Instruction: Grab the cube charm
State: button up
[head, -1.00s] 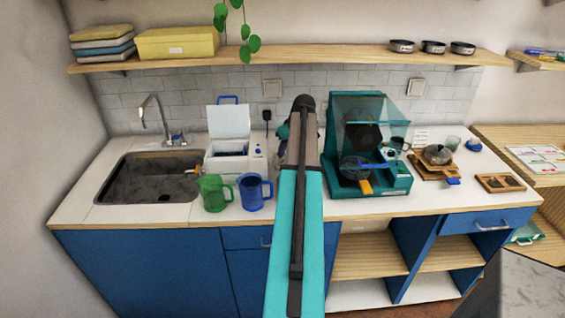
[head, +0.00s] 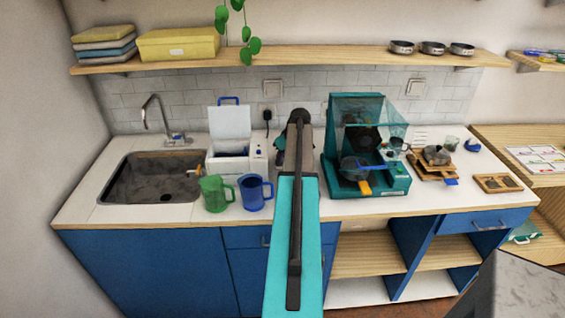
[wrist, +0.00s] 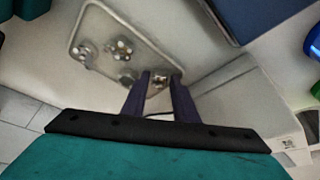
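In the wrist view, my gripper (wrist: 160,76) reaches over a pale tray (wrist: 78,28) with a raised rim. Its two dark fingers stand apart. A small, shiny, blocky charm (wrist: 158,82) shows between the fingertips, near the tray's edge; it may be the cube charm, but it is too small to be sure. I cannot tell whether the fingers touch it. Other silvery charms (wrist: 121,47) lie on the tray beyond the fingertips. In the head view, my arm hides the tray and charms, and most of the gripper.
On the counter, a green mug (head: 215,194) and a blue mug (head: 254,192) stand left of my arm, before a white open-lidded box (head: 229,124). A teal machine with a clear hood (head: 369,182) stands close on the right. The sink (head: 150,178) is far left.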

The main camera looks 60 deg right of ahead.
grip_shut()
jog(key=shift+r, duration=0.1)
dwell(0.3)
notch_tip(320, 180, up, 10)
jog(key=b, duration=0.3)
dwell(0.4)
dwell(0.5)
